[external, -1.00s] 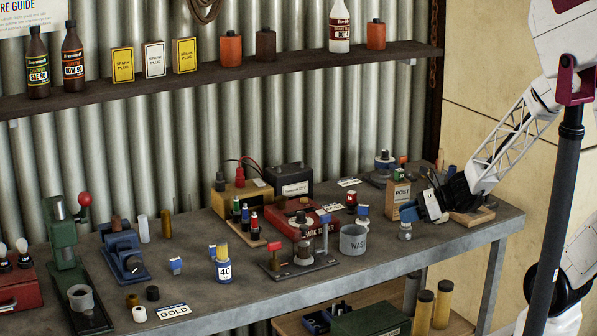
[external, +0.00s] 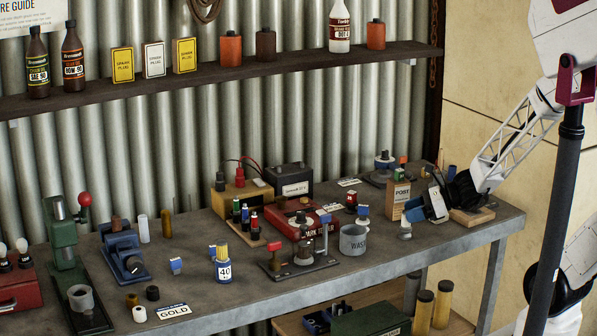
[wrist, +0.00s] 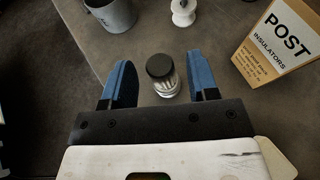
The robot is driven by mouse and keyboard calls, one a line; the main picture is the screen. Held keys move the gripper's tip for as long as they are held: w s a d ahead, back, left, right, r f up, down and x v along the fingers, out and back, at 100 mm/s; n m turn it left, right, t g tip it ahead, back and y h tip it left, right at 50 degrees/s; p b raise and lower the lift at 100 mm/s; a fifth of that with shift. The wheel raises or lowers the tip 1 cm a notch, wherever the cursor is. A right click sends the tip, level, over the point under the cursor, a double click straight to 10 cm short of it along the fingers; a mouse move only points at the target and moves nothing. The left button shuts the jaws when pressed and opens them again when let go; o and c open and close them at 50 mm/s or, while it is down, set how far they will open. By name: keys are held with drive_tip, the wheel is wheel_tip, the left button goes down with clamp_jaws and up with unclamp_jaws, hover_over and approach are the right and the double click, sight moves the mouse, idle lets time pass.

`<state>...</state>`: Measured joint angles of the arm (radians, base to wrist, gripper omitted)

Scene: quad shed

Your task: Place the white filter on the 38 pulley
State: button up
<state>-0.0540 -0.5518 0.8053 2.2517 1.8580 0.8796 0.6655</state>
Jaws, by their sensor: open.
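My gripper (external: 424,208) is at the right end of the workbench, its blue fingers pointing left and down beside the POST box. The white filter is not certain: a small white cylinder (external: 139,314) lies at the front left, and a taller pale cylinder (external: 143,229) stands further back. I cannot make out a pulley marked 38.
The POST INSULATORS box (wrist: 280,42) is close to the right of my gripper. A grey WASTE cup (external: 353,240) and a white spool-shaped piece (external: 405,231) stand nearby.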

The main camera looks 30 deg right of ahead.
drive_tip(key=v, duration=1)
drive_tip(key=shift+d, duration=0.15)
drive_tip(key=shift+s+r, duration=0.1)
idle(0.8)
drive_tip(key=s+r+n+g+h, duration=0.55)
drive_tip(key=s+n, duration=0.25)
drive_tip(key=n, duration=0.7)
drive_tip(key=s+d+r+n+h, duration=0.2)
drive_tip(key=d+r+n+h, duration=0.4)
drive_tip(key=d+n, duration=0.2)
drive_tip(key=shift+s+n, duration=0.35)
drive_tip(key=shift+n, duration=0.45)
drive_tip(key=shift+t, duration=0.25)
